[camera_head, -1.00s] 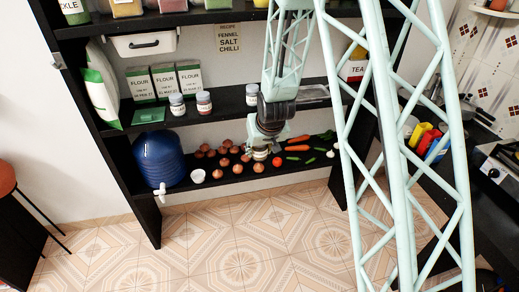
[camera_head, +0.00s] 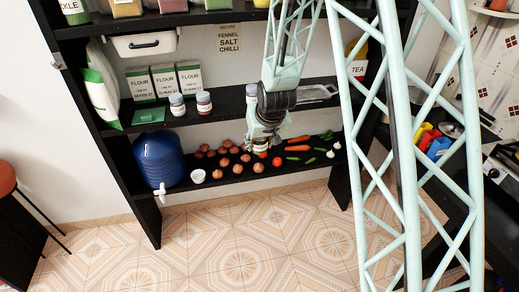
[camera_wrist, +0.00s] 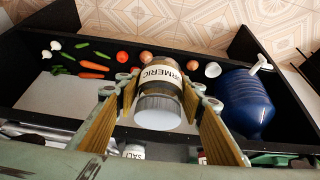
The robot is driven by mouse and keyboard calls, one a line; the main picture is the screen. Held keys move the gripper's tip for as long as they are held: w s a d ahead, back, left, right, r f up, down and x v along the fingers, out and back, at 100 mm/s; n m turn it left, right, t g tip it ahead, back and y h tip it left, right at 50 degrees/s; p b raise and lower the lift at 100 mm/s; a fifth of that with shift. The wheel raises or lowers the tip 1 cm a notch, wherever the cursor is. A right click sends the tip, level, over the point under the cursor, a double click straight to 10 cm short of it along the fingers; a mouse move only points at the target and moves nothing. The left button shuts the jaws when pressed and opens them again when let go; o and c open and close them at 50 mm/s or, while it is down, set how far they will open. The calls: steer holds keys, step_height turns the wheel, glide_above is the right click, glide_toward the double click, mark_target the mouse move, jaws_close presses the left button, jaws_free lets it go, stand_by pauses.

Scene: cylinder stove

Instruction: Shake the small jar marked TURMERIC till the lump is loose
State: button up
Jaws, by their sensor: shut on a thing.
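The turmeric jar (camera_wrist: 160,75) is in the wrist view, with a grey lid (camera_wrist: 158,112) toward the camera and a white label reading "RMERIC", its start hidden. Its contents look dark yellow-brown; I cannot make out a lump. My gripper (camera_wrist: 160,88) is shut on the jar, with a ribbed finger pad on each side. In the head view my gripper (camera_head: 262,143) hangs in front of the lower shelf, and the jar is a small pale shape mostly hidden at its end.
Onions, a tomato (camera_head: 277,161), carrots and other vegetables lie on the lower shelf (camera_head: 235,183) close by. A blue water container (camera_head: 158,158) and a white cup (camera_head: 198,176) stand left. Flour boxes (camera_head: 165,82) and small jars (camera_head: 204,102) stand on the shelf above.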

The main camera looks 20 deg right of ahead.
mark_target(259, 149)
step_height(259, 149, down, 3)
steer(key=shift+s+r, duration=0.1)
stand_by(0.7)
